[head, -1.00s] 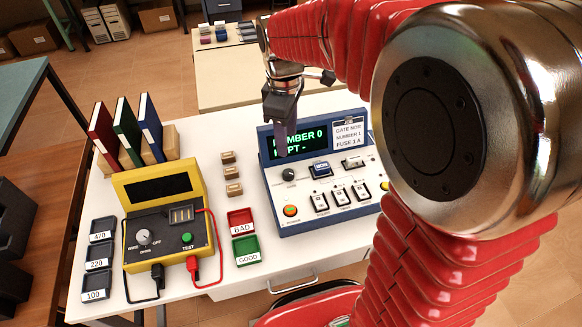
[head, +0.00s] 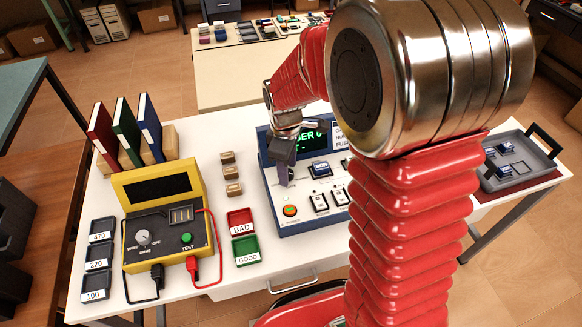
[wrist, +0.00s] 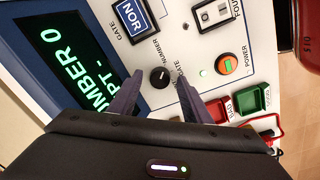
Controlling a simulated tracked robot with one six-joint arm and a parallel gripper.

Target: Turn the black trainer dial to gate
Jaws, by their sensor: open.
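The black trainer dial (wrist: 159,77) is a small round knob with a light mark, on the pale panel of the blue trainer (head: 290,226). Labels reading NUMBER and GATE stand beside it in the wrist view. My gripper (wrist: 160,88) is open, with one finger on either side of the dial in that view; I cannot tell whether they touch it. In the head view my gripper (head: 285,180) points down at the panel and hides the dial. The trainer's screen (wrist: 68,55) shows NUMBER 0 in green.
Near the dial are a blue NOR block (wrist: 137,18), a white-framed block (wrist: 213,14) and an orange power button (wrist: 227,64). Red (head: 241,221) and green (head: 247,250) trays and a yellow tester (head: 165,215) stand to the left. My arm covers the trainer's right part.

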